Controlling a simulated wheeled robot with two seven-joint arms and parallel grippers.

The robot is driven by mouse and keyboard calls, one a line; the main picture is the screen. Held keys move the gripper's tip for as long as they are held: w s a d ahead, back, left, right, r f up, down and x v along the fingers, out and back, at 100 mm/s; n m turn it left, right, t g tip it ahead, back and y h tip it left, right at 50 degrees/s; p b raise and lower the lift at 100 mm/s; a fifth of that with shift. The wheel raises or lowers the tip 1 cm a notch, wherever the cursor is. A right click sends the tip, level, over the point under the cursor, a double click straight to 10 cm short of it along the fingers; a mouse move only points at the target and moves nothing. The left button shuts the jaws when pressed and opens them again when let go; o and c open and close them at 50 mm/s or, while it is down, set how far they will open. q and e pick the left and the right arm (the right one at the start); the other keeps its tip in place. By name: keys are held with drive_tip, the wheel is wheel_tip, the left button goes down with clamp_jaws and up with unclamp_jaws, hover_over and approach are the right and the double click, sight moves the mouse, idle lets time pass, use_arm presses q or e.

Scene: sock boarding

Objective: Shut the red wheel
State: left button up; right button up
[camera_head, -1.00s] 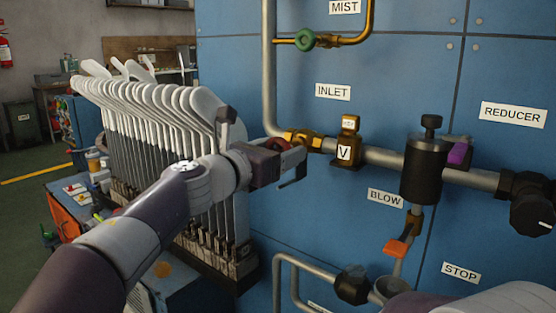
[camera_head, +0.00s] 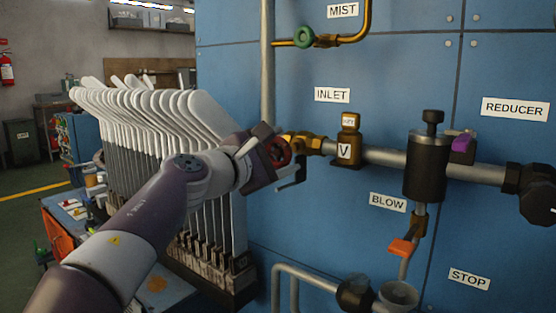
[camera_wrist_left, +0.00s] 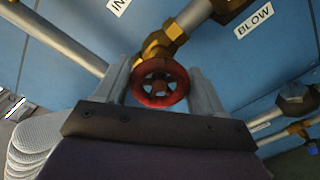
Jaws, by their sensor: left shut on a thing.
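The red wheel (camera_head: 279,151) sits on a brass valve (camera_head: 309,143) below the INLET label, on the grey pipe against the blue panel. In the left wrist view the red wheel (camera_wrist_left: 160,83) faces the camera, with the brass fitting behind it. My left gripper (camera_head: 283,160) is at the wheel, with one finger on each side of its rim in the left wrist view (camera_wrist_left: 158,90). It is shut on the wheel. Part of the wheel is hidden by the gripper in the head view. My right gripper is not in view.
A green wheel (camera_head: 304,37), a black reducer (camera_head: 427,165) with a purple part (camera_head: 462,148), and an orange lever (camera_head: 402,247) are on nearby pipes.

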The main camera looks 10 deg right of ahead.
use_arm(q)
drive_tip(key=m, duration=0.1)
drive_tip(key=m+b, duration=0.1)
drive_tip(key=m, duration=0.1)
drive_tip(key=shift+f, duration=0.25)
drive_tip(key=shift+m+b, duration=0.75)
drive_tip(key=shift+m, duration=0.95)
drive_tip(key=o, duration=1)
drive_tip(key=shift+d, duration=0.1)
drive_tip(key=shift+r, duration=0.1)
